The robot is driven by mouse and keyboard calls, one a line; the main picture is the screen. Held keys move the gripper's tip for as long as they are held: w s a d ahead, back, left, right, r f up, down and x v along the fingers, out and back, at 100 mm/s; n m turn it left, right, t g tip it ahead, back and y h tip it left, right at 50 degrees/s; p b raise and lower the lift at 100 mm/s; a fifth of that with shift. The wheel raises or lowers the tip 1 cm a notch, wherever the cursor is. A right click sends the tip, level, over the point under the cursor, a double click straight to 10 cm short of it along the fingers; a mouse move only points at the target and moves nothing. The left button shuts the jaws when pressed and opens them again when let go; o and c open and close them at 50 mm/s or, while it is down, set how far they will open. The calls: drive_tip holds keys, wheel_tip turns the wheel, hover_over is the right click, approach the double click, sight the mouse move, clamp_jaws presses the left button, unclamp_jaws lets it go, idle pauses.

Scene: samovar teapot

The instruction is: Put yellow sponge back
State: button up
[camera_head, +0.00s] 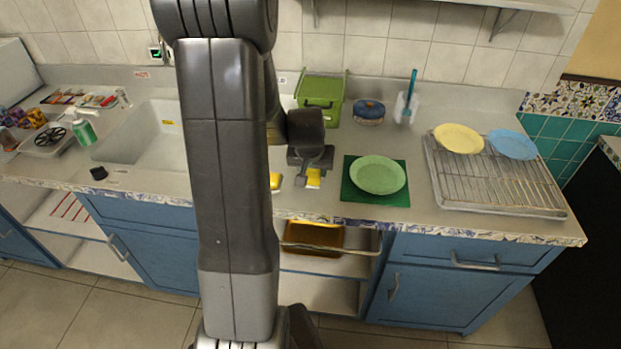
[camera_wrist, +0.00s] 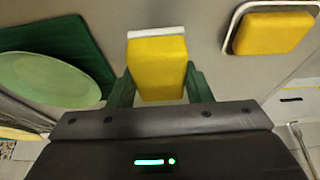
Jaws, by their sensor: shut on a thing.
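A yellow sponge with a white end face (camera_wrist: 158,65) is between the fingers of my gripper (camera_wrist: 158,88) in the wrist view. My gripper is shut on it. In the head view the same sponge (camera_head: 314,178) shows at the tip of my gripper, over the counter just left of the green mat. I cannot tell whether it touches the counter. A second yellow sponge (camera_wrist: 272,34) lies in a white-rimmed dish (camera_wrist: 231,33) to the right in the wrist view. In the head view this second sponge (camera_head: 275,181) is partly hidden by my arm.
A light green plate (camera_head: 378,174) lies on a dark green mat (camera_head: 358,197) to the right. Farther right, a wire rack (camera_head: 500,188) bears a yellow and a blue plate. A green container (camera_head: 320,98) stands at the back. The sink (camera_head: 140,135) is left, partly behind my arm.

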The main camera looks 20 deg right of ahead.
sight(312, 178)
drive_tip(key=shift+f, duration=1.7)
drive_tip(key=shift+f, duration=0.2)
drive_tip(key=o, duration=0.9)
drive_tip(key=shift+r, duration=0.1)
drive_tip(key=shift+r, duration=0.1)
drive_tip(key=shift+r, duration=0.25)
drive_tip(key=v, duration=1.1)
drive_tip(key=shift+s+a+r, duration=0.1)
drive_tip(key=shift+s+r, duration=0.05)
drive_tip(key=shift+r, duration=0.15)
